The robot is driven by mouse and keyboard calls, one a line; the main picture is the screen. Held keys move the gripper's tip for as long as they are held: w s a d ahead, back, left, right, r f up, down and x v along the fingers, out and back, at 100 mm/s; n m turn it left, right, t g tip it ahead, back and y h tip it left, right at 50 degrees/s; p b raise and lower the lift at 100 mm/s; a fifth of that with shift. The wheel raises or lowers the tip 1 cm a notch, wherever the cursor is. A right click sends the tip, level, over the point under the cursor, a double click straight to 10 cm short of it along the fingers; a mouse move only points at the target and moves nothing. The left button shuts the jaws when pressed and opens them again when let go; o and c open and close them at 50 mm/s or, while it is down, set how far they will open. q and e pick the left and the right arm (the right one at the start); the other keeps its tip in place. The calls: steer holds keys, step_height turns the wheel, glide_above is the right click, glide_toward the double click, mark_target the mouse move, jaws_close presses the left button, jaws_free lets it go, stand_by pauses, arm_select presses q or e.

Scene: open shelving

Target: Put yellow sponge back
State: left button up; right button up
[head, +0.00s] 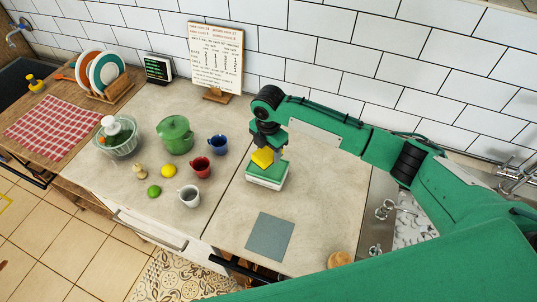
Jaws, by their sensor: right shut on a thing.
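The yellow sponge (262,158) is held by my right gripper (266,148), which is shut on it and points down. The sponge is tilted and sits just over a green and white block (267,174), perhaps a box or a stack of sponges. I cannot tell whether the sponge touches it. The block stands on the grey counter near the wall. A flat blue-grey square (269,237) lies on the counter in front of it. My left gripper is out of view.
Blue (217,144), red (201,167) and white (190,196) mugs stand left of the block, near a green pot (175,135), a lemon (169,171) and a lime (154,191). A recipe board (216,58) stands behind. A round wooden item (340,259) lies at the front right.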

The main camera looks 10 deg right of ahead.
mark_target(269, 158)
step_height(269, 158, down, 3)
steer(key=shift+r+p, duration=0.2)
steer(key=shift+p, duration=0.2)
steer(key=shift+f, duration=0.5)
steer(key=shift+f, duration=0.35)
steer(key=o, duration=1)
steer(key=shift+r, duration=0.1)
